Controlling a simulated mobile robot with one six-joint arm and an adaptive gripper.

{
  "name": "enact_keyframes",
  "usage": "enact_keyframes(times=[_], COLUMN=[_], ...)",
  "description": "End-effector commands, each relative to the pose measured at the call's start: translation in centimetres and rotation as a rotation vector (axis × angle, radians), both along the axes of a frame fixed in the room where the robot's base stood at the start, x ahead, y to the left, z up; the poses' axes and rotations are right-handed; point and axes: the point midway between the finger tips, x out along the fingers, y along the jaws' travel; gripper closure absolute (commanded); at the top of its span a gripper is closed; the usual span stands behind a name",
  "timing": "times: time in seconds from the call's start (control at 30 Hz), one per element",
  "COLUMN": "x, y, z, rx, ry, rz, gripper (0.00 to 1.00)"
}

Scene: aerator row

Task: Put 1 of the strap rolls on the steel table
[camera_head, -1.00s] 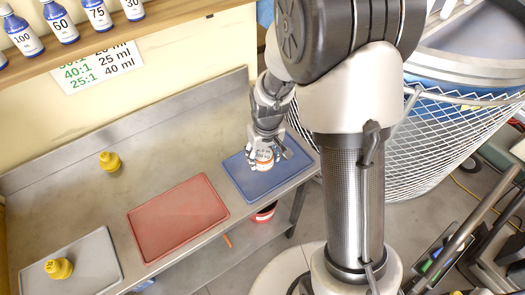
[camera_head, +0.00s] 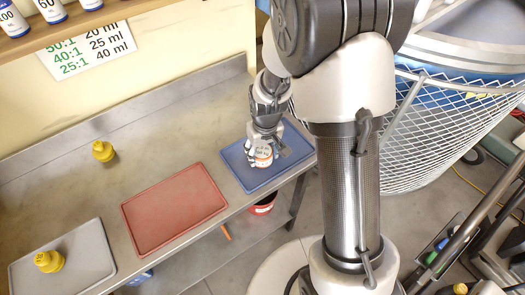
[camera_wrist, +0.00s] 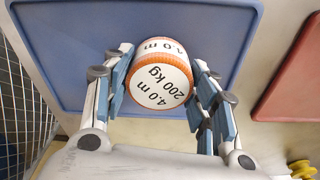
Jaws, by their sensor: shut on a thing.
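A strap roll (camera_head: 264,157), white with an orange edge, is between the fingers of my gripper (camera_head: 262,158). In the wrist view the strap roll (camera_wrist: 161,84) shows the print "4.0 m 200 kg", and the fingers of my gripper (camera_wrist: 160,95) are closed on its two sides. The roll is over the blue tray (camera_head: 243,179); I cannot tell whether it touches the tray. The steel table (camera_head: 140,180) runs along the wall under the trays. No other strap roll is clearly visible.
A red tray (camera_head: 174,210) lies in the middle of the table and a grey tray (camera_head: 85,262) at the left, with a yellow item (camera_head: 49,261) on it. Another yellow item (camera_head: 103,151) stands on bare steel near the back. Bare steel lies behind the red tray.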

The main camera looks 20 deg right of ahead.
Motion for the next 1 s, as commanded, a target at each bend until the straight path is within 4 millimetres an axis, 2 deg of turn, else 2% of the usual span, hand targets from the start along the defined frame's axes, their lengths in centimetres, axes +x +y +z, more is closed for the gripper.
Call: enact_keyframes(times=[0.33, 0.37, 0.7, 1.0], x=[0.01, 0.01, 0.00, -0.03], y=[0.00, 0.00, 0.00, 0.00], z=[-0.76, -0.76, -0.68, -0.69], rx=[0.000, 0.000, 0.000, 0.000], ry=[0.000, 0.000, 0.000, 0.001], rz=[0.000, 0.000, 0.000, 0.000], gripper=[0.81, 0.47, 0.24, 0.24])
